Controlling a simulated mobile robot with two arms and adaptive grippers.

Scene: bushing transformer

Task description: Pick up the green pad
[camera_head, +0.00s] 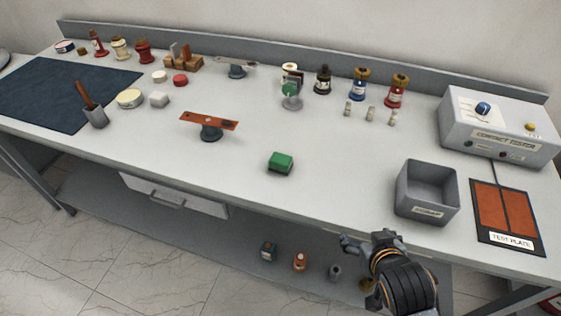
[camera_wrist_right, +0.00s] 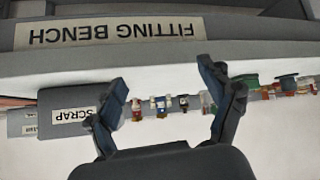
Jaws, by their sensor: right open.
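The green pad (camera_head: 281,163) is a small block lying on the bench top (camera_head: 330,170), left of the grey bin, near the middle front. In the right wrist view, which is upside down, a green piece (camera_wrist_right: 246,79) shows partly behind a finger; it is likely the pad. My right gripper (camera_head: 364,240) is at the bench's front edge, right of the pad and nearer the camera, apart from it. Its two fingers (camera_wrist_right: 162,75) are spread with nothing between them. My left gripper is not in view.
A grey scrap bin (camera_head: 427,191) and a test plate (camera_head: 506,218) stand right of the pad. An orange bar on a stand (camera_head: 209,122) is to its left. Several bottles and small white parts (camera_head: 370,114) stand farther back. The bench around the pad is clear.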

